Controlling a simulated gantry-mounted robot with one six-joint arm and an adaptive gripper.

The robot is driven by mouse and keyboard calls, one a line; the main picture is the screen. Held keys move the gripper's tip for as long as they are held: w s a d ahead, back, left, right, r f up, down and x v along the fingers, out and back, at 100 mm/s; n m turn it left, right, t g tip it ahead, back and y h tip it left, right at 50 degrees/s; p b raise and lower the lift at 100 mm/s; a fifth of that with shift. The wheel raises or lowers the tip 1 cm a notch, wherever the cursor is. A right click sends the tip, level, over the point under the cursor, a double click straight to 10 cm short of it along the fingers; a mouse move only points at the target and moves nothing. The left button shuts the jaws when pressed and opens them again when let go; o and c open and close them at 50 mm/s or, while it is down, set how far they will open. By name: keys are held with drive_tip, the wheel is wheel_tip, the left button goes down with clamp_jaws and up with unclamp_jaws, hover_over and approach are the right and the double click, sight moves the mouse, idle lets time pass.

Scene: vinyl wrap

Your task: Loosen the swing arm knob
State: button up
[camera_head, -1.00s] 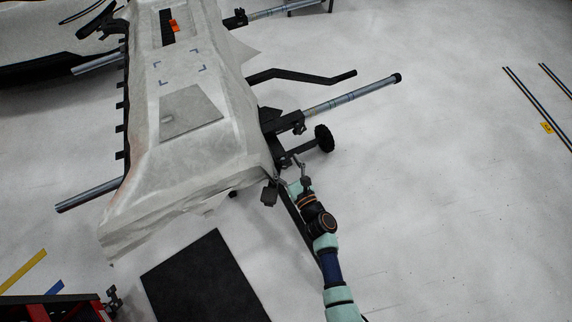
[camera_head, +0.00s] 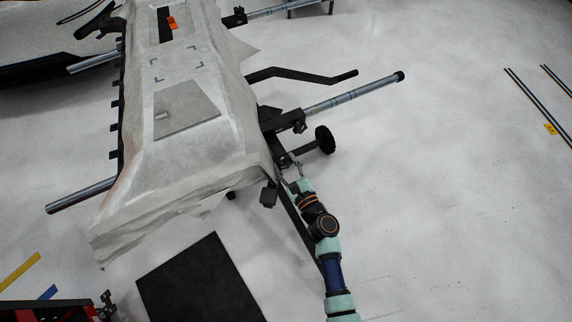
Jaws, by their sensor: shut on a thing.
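My gripper (camera_head: 289,169) is at the lower right end of the fixture, by the dark swing arm bracket (camera_head: 280,150). Its fingers reach up and left to the joint of the bracket, just left of and below the black wheel. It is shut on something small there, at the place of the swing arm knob. The knob itself is too small and too covered by the fingers to make out clearly.
A covered panel (camera_head: 175,160) fills the fixture left of my gripper. A black wheel (camera_head: 325,139) and a metal tube (camera_head: 350,95) stick out close by on the right. A dark mat (camera_head: 200,285) lies on the floor below.

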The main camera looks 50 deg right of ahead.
drive_tip(key=o, duration=1.2)
drive_tip(key=v, duration=1.2)
drive_tip(key=shift+c, duration=0.2)
